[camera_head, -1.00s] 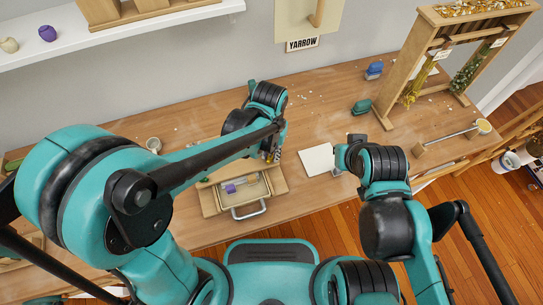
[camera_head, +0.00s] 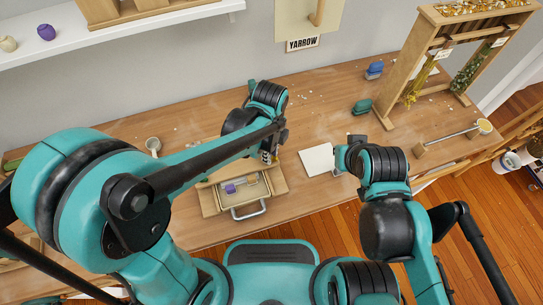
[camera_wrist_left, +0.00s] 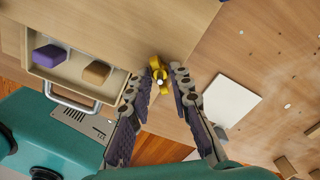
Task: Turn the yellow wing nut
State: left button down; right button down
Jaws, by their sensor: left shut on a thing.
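The yellow wing nut (camera_wrist_left: 158,72) shows in the left wrist view at the edge of a wooden box top, beside an open drawer (camera_wrist_left: 72,80). In the head view my left gripper (camera_head: 270,158) is low over the right side of the wooden box (camera_head: 208,202), and the nut is mostly hidden there. My right gripper (camera_head: 341,160) is above the table right of the white sheet; its fingers are too unclear to tell.
The drawer holds a purple block (camera_wrist_left: 49,55) and a tan block (camera_wrist_left: 96,72); its metal handle (camera_head: 249,212) faces me. A white sheet (camera_head: 317,160) lies right of the box. A wooden drying rack (camera_head: 385,117) stands at back right. The table's middle back is mostly clear.

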pick_arm(q)
jog(key=c, duration=1.3)
grip_release()
